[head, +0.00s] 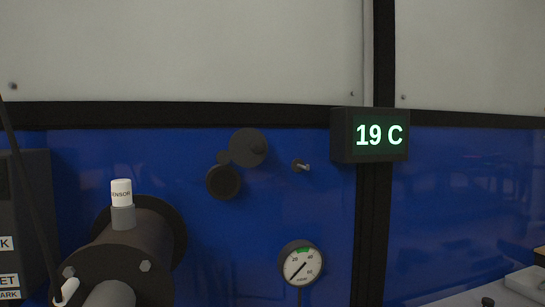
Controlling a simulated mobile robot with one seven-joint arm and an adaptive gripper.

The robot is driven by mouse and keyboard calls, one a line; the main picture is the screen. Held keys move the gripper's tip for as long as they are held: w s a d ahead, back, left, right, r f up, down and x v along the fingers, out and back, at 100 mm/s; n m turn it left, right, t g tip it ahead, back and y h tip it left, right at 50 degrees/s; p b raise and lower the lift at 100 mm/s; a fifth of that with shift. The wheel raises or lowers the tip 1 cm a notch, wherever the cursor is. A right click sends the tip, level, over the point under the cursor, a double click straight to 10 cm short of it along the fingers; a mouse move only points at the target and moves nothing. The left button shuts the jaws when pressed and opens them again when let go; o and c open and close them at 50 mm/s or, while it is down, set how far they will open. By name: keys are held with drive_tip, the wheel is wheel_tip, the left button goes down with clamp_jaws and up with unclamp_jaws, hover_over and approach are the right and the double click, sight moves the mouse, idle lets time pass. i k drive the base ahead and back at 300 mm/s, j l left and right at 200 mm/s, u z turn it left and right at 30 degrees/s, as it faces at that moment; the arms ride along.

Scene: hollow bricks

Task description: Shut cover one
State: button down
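A round dark disc (249,147), which looks like a swing cover, is on the blue wall panel at the middle. A small dark knob-like part (223,157) sits at its left edge. Just below and left is a dark round port or ring (223,182). The disc is up and right of the port, not over it. No label shows which one is cover one. My gripper is not in view.
A dark flanged pipe (140,250) with a white-capped sensor (122,193) juts out at lower left. A dark box (25,220) stands at the left edge. A gauge (302,264), a small bolt (301,166) and a "19 C" display (370,135) are on the right.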

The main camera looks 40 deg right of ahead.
sight(248, 148)
drive_tip(key=z, duration=1)
drive_tip(key=k+l+z, duration=0.4)
drive_tip(key=i+j, duration=0.05)
